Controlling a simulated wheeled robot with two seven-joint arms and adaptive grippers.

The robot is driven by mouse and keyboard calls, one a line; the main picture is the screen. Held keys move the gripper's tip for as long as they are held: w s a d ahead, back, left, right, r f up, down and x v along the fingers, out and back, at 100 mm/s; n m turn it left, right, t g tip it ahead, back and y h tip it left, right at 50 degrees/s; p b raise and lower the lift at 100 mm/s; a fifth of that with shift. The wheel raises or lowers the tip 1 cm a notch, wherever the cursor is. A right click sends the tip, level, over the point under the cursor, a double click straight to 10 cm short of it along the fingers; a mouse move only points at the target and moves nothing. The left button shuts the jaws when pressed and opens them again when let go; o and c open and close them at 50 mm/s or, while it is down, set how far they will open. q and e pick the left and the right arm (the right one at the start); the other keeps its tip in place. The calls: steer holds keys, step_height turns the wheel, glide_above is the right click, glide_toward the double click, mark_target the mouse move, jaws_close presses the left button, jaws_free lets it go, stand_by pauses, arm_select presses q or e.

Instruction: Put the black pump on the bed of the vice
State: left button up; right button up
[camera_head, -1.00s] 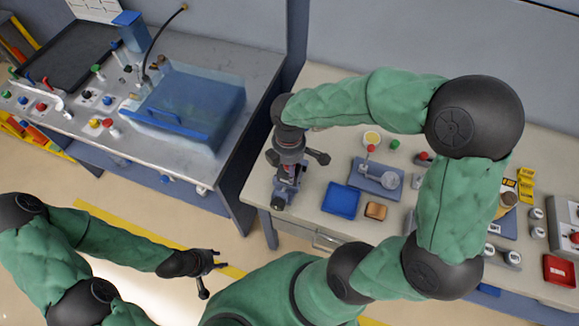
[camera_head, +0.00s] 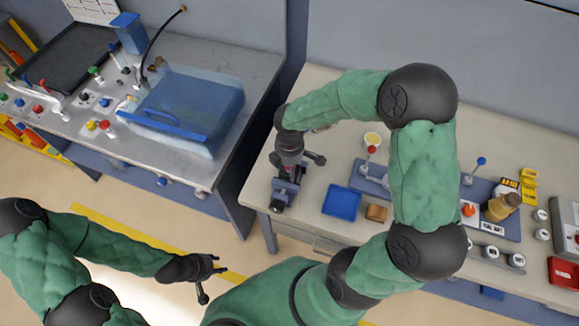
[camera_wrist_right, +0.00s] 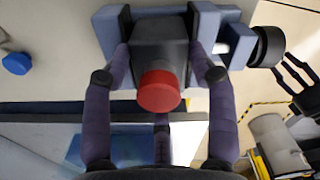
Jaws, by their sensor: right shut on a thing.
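The black pump (camera_wrist_right: 158,40), with a red round cap (camera_wrist_right: 158,90) on it, sits between the two fingers of my right gripper (camera_wrist_right: 165,75), which is shut on it. In the wrist view the blue vice (camera_wrist_right: 205,25) lies directly behind the pump; whether the pump touches the bed I cannot tell. In the head view the vice (camera_head: 285,192) stands at the bench's left corner, with my right gripper (camera_head: 291,160) right over it, hiding most of the pump. My left gripper (camera_head: 207,280) is open and empty over the floor, away from the bench.
A blue tray (camera_head: 341,202) and a small brown block (camera_head: 376,212) lie right of the vice. A brown bottle (camera_head: 501,206) and a red tray (camera_head: 563,271) are farther right. A second bench with a clear blue tank (camera_head: 190,105) stands left, across a gap.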

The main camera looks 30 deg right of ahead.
steer(key=o, duration=1.5)
steer(key=shift+f, duration=0.1)
steer(key=shift+c, duration=0.2)
steer(key=shift+r, duration=0.25)
step_height(320, 180, up, 12)
steer(key=shift+f+p, duration=0.1)
steer(key=shift+p, duration=0.95)
